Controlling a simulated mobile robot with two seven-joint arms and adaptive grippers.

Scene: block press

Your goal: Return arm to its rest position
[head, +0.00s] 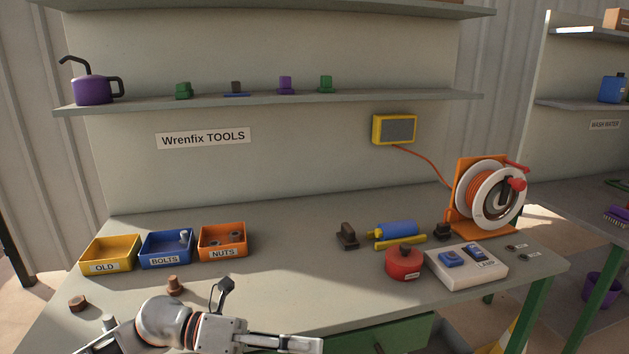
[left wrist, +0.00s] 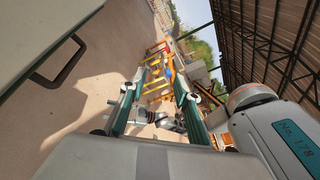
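My left arm comes in along the bottom edge of the head view, with its wrist in front of the workbench (head: 310,295). My left gripper (head: 288,343) points to the right, low at the bench's front edge. In the left wrist view the gripper's two teal fingers (left wrist: 155,90) stand apart with nothing seen held between them. The wrist view looks past them to a floor and a roofed open area. My right gripper is not in view.
Yellow, blue and orange bins (head: 223,242) stand at the back left. A red pot (head: 404,265), a white switch box (head: 467,268) and an orange cable reel (head: 490,195) stand at right. A brown knob (head: 175,286) stands near my left wrist. The bench's middle is clear.

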